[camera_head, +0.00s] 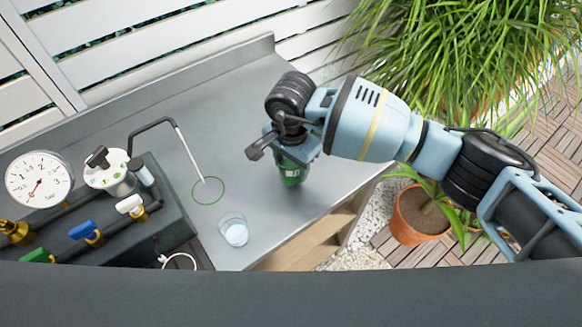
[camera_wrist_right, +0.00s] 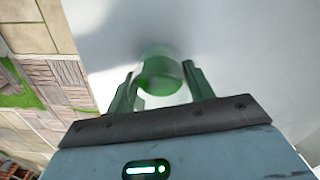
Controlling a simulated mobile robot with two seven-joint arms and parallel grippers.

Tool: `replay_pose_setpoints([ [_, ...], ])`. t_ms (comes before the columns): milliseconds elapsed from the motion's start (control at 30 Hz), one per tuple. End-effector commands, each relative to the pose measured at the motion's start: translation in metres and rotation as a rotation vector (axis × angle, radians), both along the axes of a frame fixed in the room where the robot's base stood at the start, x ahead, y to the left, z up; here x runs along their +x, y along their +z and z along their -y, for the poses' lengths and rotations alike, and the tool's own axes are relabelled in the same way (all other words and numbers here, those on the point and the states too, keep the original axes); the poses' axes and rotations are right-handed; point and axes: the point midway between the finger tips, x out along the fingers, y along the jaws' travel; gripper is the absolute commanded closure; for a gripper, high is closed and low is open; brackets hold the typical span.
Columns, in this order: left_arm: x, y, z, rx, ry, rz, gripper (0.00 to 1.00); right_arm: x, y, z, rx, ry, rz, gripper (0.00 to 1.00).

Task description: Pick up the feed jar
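The feed jar, a small green jar, stands on the grey bench top under my right gripper in the head view, where its lower part (camera_head: 291,175) shows. In the right wrist view the jar (camera_wrist_right: 162,76) lies between the green fingertips of my right gripper (camera_wrist_right: 160,70). The fingers are apart, one on each side of the jar, with a narrow gap visible at the left finger. Contact at the right finger is hard to judge. The gripper hides the jar's upper part in the head view. My left gripper is out of view.
A small clear cup with pale contents (camera_head: 235,234) stands near the bench's front edge. A green ring (camera_head: 208,190) lies under a thin spout (camera_head: 188,153). A gauge (camera_head: 39,179) and coloured valves are at left. Potted plants (camera_head: 420,215) stand right, beyond the bench (camera_head: 225,105).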

Motion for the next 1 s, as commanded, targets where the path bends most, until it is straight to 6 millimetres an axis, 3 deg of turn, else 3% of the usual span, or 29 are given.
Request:
replay_pose_setpoints([
  [33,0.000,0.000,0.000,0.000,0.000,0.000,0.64,0.000,0.000,0.000,0.000,0.000,0.000,0.58],
  [200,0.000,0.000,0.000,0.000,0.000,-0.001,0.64,0.000,0.001,0.000,0.001,0.000,0.001,0.77],
  [667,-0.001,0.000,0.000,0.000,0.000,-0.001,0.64,0.001,0.006,0.000,0.001,0.000,0.002,0.77],
  [1000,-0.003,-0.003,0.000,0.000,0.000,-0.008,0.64,0.001,0.028,0.000,0.001,0.000,0.002,0.77],
])
